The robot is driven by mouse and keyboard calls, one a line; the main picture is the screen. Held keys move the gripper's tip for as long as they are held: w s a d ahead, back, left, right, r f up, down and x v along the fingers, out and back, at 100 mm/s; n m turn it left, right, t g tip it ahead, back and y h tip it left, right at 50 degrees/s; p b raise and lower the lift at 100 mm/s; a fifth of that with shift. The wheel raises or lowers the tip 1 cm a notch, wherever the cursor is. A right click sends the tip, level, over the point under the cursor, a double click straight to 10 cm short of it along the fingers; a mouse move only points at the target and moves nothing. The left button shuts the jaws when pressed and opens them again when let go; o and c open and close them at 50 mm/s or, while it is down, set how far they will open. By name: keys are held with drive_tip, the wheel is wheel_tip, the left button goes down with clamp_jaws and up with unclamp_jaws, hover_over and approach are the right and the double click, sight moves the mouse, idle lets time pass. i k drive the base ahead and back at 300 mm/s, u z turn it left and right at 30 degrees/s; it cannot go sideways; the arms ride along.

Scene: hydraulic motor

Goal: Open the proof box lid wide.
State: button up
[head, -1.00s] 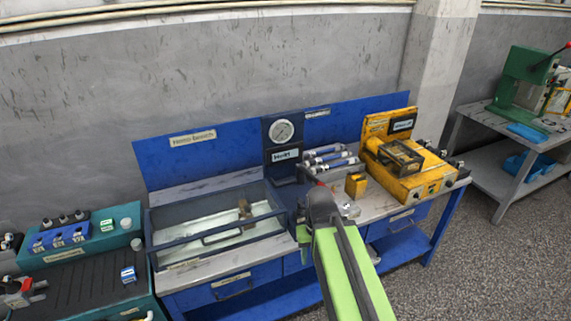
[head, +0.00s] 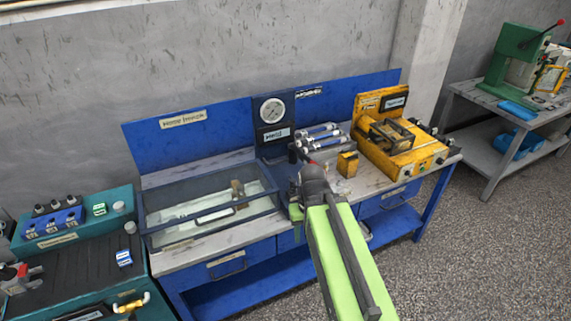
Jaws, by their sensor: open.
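The proof box (head: 262,212) appears to be the dark-framed, clear-panelled box at the left of the blue bench. Its lid (head: 165,212) looks down over the box, with a bar handle along the front. A pale interior and a small brown part (head: 237,188) show through the panel. My gripper (head: 298,152) is open, small and dark at the end of my green arm. It is in front of the gauge panel, to the right of the box and apart from its lid in the picture. My arm hides part of the bench front, and the fingertips are hard to make out.
A gauge panel (head: 272,122) stands behind my gripper. Several metal cylinders (head: 322,138), a small yellow block (head: 347,164) and a yellow machine (head: 405,150) are to the right. A teal bench (head: 75,270) adjoins the left side. Open floor (head: 480,250) lies at the right.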

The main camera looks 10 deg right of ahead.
sight(144, 231)
drive_tip(key=u, duration=1.55)
drive_tip(key=k, duration=1.1)
drive_tip(key=u, duration=0.75)
drive_tip(key=i, duration=0.95)
drive_tip(key=u, duration=0.05)
